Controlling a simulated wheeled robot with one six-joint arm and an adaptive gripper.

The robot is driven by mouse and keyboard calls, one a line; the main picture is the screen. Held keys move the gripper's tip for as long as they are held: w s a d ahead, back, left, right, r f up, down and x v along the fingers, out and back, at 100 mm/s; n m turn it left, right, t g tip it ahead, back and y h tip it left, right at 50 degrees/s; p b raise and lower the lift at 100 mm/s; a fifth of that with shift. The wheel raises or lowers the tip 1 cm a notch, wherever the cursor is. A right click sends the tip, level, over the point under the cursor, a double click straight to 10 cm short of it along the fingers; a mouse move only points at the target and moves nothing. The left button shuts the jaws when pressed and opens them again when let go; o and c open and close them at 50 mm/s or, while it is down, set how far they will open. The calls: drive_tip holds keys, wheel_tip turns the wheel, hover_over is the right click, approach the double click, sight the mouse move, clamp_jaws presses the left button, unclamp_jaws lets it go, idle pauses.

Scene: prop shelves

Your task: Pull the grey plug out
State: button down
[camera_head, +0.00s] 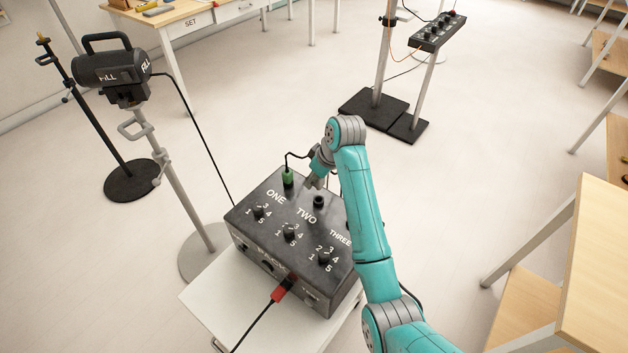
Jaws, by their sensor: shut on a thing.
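The dark control box (250,215) stands on a white stand, with knobs and the labels ONE, TWO and THREE on its top. My gripper (314,184) is over the far edge of the box, behind the label TWO, and is shut on a small grey piece, which I take to be the grey plug. The plug is mostly hidden by the fingers. A round black socket (319,202) shows just in front of the fingertips, and it looks empty. I cannot tell whether the plug is clear of the box.
A green plug (288,178) with a black cable stands upright beside ONE. A red plug (279,293) sits in the box's front face. A lamp marked FILL (110,68) stands at the left. A wooden shelf (595,250) is at the right.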

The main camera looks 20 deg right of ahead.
wheel_tip(320, 180, up, 2)
drive_tip(key=shift+r, duration=0.1)
idle(0.4)
